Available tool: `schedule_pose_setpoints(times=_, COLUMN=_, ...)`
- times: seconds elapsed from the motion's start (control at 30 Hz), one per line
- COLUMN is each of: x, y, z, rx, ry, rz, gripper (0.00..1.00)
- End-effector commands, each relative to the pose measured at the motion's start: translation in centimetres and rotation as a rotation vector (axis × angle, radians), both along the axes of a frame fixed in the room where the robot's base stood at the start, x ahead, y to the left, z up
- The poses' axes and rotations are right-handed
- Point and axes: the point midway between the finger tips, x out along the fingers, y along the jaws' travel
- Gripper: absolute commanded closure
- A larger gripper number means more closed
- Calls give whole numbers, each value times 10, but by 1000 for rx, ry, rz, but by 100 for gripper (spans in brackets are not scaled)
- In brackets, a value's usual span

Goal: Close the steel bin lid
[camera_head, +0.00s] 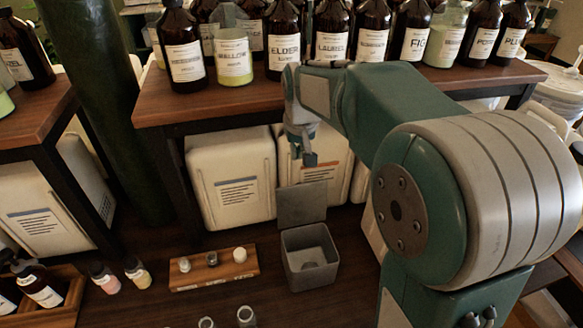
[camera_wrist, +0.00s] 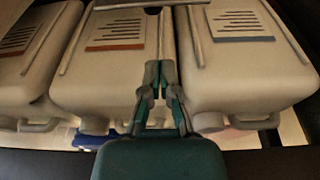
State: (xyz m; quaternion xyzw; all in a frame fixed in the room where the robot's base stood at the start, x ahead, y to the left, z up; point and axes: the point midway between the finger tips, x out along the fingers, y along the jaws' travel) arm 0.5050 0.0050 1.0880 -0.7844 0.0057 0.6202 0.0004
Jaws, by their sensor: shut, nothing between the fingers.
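In the wrist view my gripper (camera_wrist: 160,66) is shut and empty, in front of pale containers. The bin and lid do not show in the wrist view.
Pale jerrycans (camera_head: 231,178) stand under the table (camera_head: 210,102), behind the bin. Brown labelled bottles (camera_head: 283,38) line the tabletop. A wooden block with small jars (camera_head: 214,267) sits left of the bin. A dark green post (camera_head: 105,100) rises at left.

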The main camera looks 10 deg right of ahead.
Motion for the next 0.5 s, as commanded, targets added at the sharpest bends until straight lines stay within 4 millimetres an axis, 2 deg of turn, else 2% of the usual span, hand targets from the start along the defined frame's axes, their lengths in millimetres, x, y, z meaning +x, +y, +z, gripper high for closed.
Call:
schedule_pose_setpoints(times=0.17, x=4, y=-3, z=-17, rx=1, ry=4, rz=-2, gripper=100)
schedule_pose_setpoints(times=0.5, x=18, y=0, z=-76, rx=-1, ry=4, rz=0, gripper=100)
